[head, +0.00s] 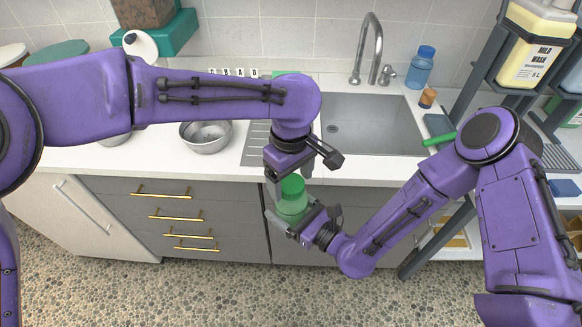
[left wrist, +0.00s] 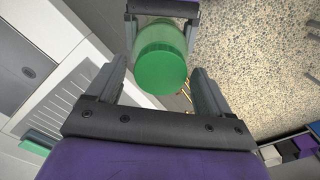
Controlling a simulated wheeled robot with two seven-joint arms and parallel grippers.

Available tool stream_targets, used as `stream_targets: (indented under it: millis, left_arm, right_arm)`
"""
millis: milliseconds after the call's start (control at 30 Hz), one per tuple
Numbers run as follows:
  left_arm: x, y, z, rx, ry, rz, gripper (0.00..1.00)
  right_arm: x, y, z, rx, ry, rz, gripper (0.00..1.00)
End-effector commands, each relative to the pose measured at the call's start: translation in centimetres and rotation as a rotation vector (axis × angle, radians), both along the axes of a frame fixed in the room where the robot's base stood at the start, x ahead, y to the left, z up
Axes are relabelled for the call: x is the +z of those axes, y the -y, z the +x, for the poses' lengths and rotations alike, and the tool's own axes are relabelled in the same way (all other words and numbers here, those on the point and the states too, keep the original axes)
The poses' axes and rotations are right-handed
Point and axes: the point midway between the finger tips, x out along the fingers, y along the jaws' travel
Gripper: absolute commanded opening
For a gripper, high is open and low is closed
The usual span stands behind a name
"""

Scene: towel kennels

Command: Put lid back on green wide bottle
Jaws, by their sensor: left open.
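The green wide bottle (head: 290,206) is held in the air in front of the counter edge, tilted a little. My right gripper (head: 292,216) is shut on its body from below and the right. The green lid (head: 293,184) sits on the bottle's top; whether it is fully seated I cannot tell. My left gripper (head: 289,178) is above it, pointing down, open, with a finger on either side of the lid. In the left wrist view, the lid (left wrist: 162,71) lies between the two open fingers, with the translucent bottle body (left wrist: 160,33) beyond it.
Behind is the counter with a sink (head: 365,125), a faucet (head: 372,50), a metal bowl (head: 206,136) and a blue bottle (head: 421,67). A dark rack (head: 490,60) with a soap jug (head: 535,45) stands at the right. Grey drawers (head: 165,215) lie below; the floor in front is clear.

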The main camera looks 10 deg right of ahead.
Motion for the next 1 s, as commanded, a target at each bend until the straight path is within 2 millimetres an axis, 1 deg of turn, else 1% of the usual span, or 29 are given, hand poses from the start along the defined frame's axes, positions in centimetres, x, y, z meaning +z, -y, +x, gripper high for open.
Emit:
stream_targets:
  millis: [233, 267, 300, 367, 400, 433, 567, 667, 767, 867, 900, 967, 1000]
  left_arm:
    - [-0.06, 0.00, 0.00, 0.000, 0.000, 0.000, 0.81]
    - [-0.06, 0.00, 0.00, 0.000, 0.000, 0.000, 0.74]
    - [-0.05, 0.00, 0.00, 0.000, 0.000, 0.000, 0.61]
    - [-0.05, 0.00, 0.00, 0.000, 0.000, 0.000, 0.42]
    - [-0.04, 0.00, 0.00, 0.000, 0.000, 0.000, 0.29]
    - [-0.04, 0.01, 0.01, 0.000, 0.000, 0.000, 0.23]
    - [-0.03, 0.01, 0.01, -0.001, 0.001, -0.001, 0.22]
    - [-0.02, 0.01, 0.01, -0.045, 0.002, 0.001, 0.22]
    - [0.01, -0.01, 0.04, -0.201, 0.004, 0.002, 0.22]
    - [-0.02, 0.01, 0.03, -0.478, 0.004, 0.000, 0.22]
    - [-0.04, 0.02, 0.02, -0.607, 0.003, -0.001, 0.22]
    - [-0.06, 0.01, 0.03, -0.801, 0.003, -0.001, 0.22]
    - [-0.07, -0.01, 0.04, -0.933, 0.004, -0.002, 0.22]
  right_arm:
    - [0.03, -0.01, 0.01, 0.000, 0.001, 0.001, 0.01]
    - [0.03, -0.01, 0.01, 0.000, 0.001, 0.001, 0.01]
    - [0.03, -0.01, 0.01, 0.000, 0.001, 0.001, 0.01]
    - [0.03, -0.01, 0.01, 0.000, 0.001, 0.001, 0.01]
    - [0.03, -0.01, 0.00, 0.000, 0.001, 0.001, 0.01]
    - [0.03, -0.01, 0.00, 0.000, 0.001, 0.001, 0.01]
    - [0.03, -0.02, -0.01, 0.001, 0.001, 0.001, 0.01]
    - [0.03, -0.03, -0.01, 0.001, 0.001, 0.000, 0.01]
    - [0.03, -0.03, -0.01, 0.001, 0.001, 0.000, 0.01]
    - [0.02, -0.04, -0.02, 0.001, 0.001, -0.001, 0.01]
    - [0.02, -0.04, -0.02, 0.001, 0.001, -0.001, 0.01]
    - [0.02, -0.04, -0.03, 0.002, 0.001, -0.001, 0.01]
    - [0.02, -0.04, -0.03, 0.002, 0.001, -0.001, 0.01]
